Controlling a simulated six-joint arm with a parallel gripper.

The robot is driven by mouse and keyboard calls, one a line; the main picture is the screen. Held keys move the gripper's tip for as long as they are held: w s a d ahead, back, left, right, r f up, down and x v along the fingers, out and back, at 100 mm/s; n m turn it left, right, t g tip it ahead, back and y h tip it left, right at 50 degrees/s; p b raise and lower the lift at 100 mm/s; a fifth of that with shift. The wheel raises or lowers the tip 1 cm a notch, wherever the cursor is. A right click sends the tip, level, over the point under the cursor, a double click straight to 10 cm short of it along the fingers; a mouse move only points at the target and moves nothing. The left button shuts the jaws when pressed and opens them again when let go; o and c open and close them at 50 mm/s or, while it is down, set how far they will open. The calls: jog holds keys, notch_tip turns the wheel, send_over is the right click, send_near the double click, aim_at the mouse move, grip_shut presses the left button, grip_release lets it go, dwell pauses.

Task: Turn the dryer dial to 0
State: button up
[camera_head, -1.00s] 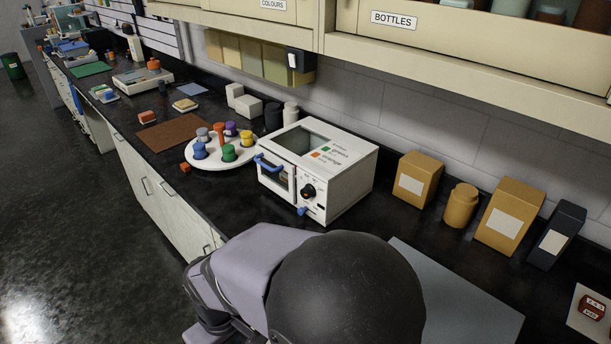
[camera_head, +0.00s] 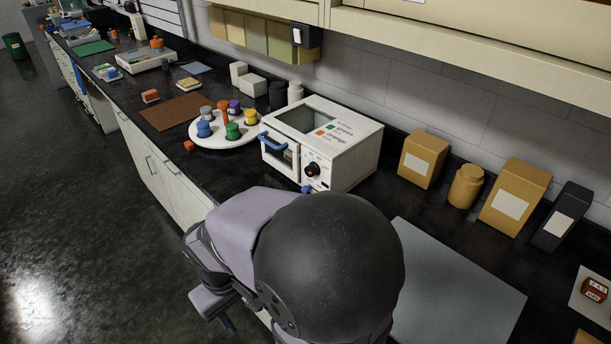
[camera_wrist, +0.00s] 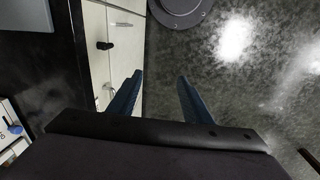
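The dryer (camera_head: 335,152) is a white box on the dark counter. It has a window in its top, a blue door handle (camera_head: 272,143) and a small blue lever (camera_head: 306,189). Its black dial (camera_head: 312,169) with an orange mark is on the front, right of the door; the number it points to is too small to read. The door looks shut. My gripper (camera_wrist: 156,95) shows two blue fingers apart with nothing between them. It hangs over the floor in front of the cabinets, away from the dryer. My arm covers the counter's front edge in the head view.
A round white tray (camera_head: 207,142) with several coloured bottles stands left of the dryer. Tan boxes (camera_head: 424,158) and a jar (camera_head: 466,186) stand right of it. A grey mat (camera_head: 450,290) lies nearer. Cabinets (camera_wrist: 97,50) border the open floor.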

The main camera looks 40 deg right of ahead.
aim_at(307, 172)
jog(key=w+d+m+h+b, duration=0.1)
jog(key=w+d+h+b, duration=0.1)
jog(key=d, duration=0.4)
jog(key=w+d+m+h+b, duration=0.2)
jog(key=w+d+h, duration=0.1)
jog(key=w+d, duration=0.3)
jog(key=w+d+m+h+b, duration=0.1)
jog(key=w+d+h+b, duration=0.2)
jog(key=d, duration=0.4)
jog(key=shift+w+d+f+m+h, duration=0.1)
jog(key=shift+w+m+h, duration=0.05)
jog(key=shift+w, duration=0.25)
jog(key=shift+w+d+f+m+h, duration=0.1)
jog(key=shift+w+m+h, duration=0.05)
jog(key=shift+w, duration=0.2)
jog(key=d+h+b, duration=0.1)
jog(key=d+r+m+h+b, duration=0.1)
jog(key=d, duration=0.1)
jog(key=w+d+h, duration=0.1)
jog(key=shift+d+r+m+b, duration=0.2)
jog(key=shift+r+m+b, duration=0.2)
jog(key=shift+w+d+r+m+h, duration=0.55)
jog(key=shift+d+r+h, duration=0.35)
jog(key=shift+d, duration=0.8)
jog(key=shift+w+d+r+m+h, duration=0.4)
jog(key=shift+w+d+r+h, duration=0.4)
jog(key=shift+d, duration=0.85)
jog(key=shift+w+d+r+m+h, duration=0.5)
jog(key=shift+d+r+h, duration=0.45)
jog(key=shift+d, duration=0.75)
